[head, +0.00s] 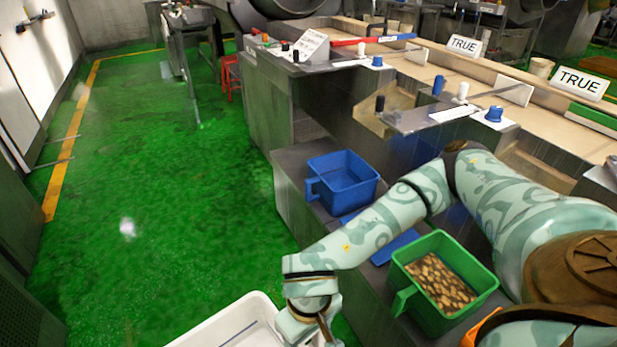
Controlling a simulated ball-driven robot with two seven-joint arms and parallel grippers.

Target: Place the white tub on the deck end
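The white tub (222,327) is at the bottom edge of the head view, cut off by the frame. Its rim and part of its pale inside show. My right gripper (318,332) is at the tub's right side, pointing down and partly cut off; I cannot tell whether its fingers are shut on the rim. My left gripper is not in view. The low grey deck (290,172) runs from the middle toward the bottom right, right of the tub. A blue tub (342,182) and a green tub (445,318) holding brown pieces stand on it.
A flat blue patch (396,246) lies on the deck between the tubs, partly behind my forearm. Behind the deck is a taller counter (278,88) with knobs and TRUE signs (580,83). The green floor (150,200) is open to the left. A red stool (229,75) stands farther back.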

